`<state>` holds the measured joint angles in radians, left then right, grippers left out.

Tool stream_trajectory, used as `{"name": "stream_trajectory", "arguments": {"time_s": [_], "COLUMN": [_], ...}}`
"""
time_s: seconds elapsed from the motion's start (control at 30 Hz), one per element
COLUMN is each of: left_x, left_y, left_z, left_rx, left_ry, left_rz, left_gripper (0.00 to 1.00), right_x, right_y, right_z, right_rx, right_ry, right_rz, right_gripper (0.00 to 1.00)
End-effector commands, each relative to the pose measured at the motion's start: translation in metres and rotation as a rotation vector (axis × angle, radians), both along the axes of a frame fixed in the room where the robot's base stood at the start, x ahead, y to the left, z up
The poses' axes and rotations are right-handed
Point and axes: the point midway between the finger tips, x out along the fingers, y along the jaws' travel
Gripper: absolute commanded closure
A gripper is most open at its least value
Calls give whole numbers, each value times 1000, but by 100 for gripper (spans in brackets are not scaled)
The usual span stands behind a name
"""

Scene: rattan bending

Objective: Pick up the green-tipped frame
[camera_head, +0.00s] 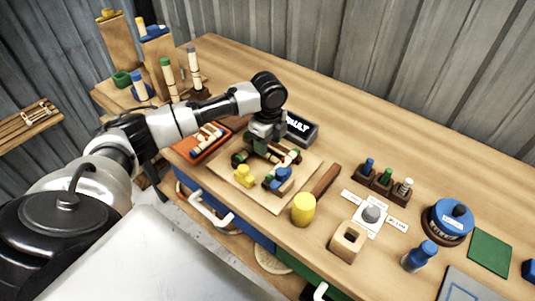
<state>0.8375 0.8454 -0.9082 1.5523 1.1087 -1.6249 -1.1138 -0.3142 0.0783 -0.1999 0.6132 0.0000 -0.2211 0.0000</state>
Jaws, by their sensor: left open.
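My left gripper (264,143) points down over the pale work board (232,185), above dark green and brown parts on it. Its fingers are small and partly hidden, and I see nothing held between them. Pale bent pieces with dark green parts (289,161) lie just right of the gripper, close to a blue clamp-like part (279,180). A green-tipped pale rod (167,74) stands upright at the back left. Pale pieces with green marks (207,137) lie in the orange tray (187,153). I cannot tell which of these is the frame. My right gripper is not in view.
A black lettered box (301,130) stands just behind the gripper. The back right tabletop is clear.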

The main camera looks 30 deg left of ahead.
Motion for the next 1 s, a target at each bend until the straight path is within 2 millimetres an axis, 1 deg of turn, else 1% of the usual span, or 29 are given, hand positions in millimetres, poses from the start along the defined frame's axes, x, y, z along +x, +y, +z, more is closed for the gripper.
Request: {"name": "stream_trajectory", "arguments": {"time_s": [0.07,0.2,0.33,0.47,0.63,0.67,0.9,1.0], "left_x": [0,2,2,2,2,2,2,2], "left_y": [0,1,1,1,1,1,1,1], "left_z": [-6,-27,-45,-52,-52,-52,-52,-51], "left_rx": [0,-1,0,0,0,0,1,1], "left_ry": [2,4,2,0,0,0,0,0], "left_rz": [1,0,0,-1,-1,-1,-1,-1], "left_gripper": [49,49,49,49,49,50,87,100], "right_x": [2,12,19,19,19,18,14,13], "right_y": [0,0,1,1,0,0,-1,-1], "right_z": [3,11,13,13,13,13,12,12], "right_rx": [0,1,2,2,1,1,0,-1], "right_ry": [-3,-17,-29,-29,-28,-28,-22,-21], "right_rz": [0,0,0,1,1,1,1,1], "right_gripper": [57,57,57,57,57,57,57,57]}}
